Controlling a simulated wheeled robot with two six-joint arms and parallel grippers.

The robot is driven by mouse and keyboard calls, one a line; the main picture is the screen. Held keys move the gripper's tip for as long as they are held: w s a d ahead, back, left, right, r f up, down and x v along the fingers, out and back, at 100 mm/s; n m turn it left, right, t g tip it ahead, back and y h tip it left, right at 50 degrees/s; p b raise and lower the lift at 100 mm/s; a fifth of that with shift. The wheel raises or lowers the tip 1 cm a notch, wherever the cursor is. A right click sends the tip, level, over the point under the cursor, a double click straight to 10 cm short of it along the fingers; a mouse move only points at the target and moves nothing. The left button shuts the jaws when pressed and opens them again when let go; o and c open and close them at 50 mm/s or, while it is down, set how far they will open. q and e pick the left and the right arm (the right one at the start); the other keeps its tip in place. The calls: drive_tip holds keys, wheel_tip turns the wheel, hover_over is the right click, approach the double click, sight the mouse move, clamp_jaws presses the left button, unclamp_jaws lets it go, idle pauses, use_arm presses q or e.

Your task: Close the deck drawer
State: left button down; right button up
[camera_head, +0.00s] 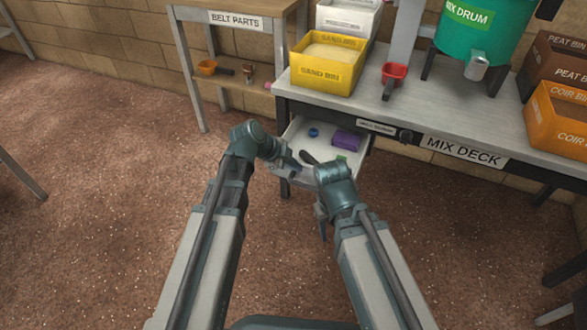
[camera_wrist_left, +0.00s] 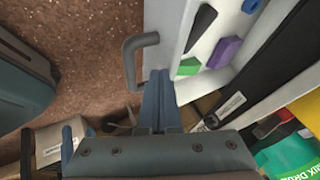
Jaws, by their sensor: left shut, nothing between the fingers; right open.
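The deck drawer (camera_head: 298,130) stands pulled out under the left end of the mix deck, with its light tray showing. In it are a blue round piece (camera_head: 314,132), a purple block (camera_head: 346,141), a green piece (camera_head: 341,158) and a dark tool. My left gripper (camera_head: 293,165) is shut and empty at the drawer's front. In the left wrist view its fingertips (camera_wrist_left: 160,78) are close beside the grey handle (camera_wrist_left: 133,58) and the drawer's front panel (camera_wrist_left: 160,20); I cannot tell if they touch. My right gripper (camera_head: 323,230) is open, pointing down in front of the drawer.
The mix deck (camera_head: 400,123) carries a yellow sand bin (camera_head: 327,66), a red scoop (camera_head: 393,74), a green mix drum (camera_head: 480,35) and an orange coir bin (camera_head: 558,120). A belt parts shelf (camera_head: 236,20) stands at the back left.

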idle(0.3)
use_arm(q)
drive_tip(key=w+d, duration=0.1)
drive_tip(key=w, duration=0.4)
drive_tip(key=w+d, duration=0.2)
drive_tip(key=w, duration=0.4)
drive_tip(key=w+d, duration=0.2)
drive_tip(key=w, duration=0.4)
drive_tip(key=shift+d, duration=0.25)
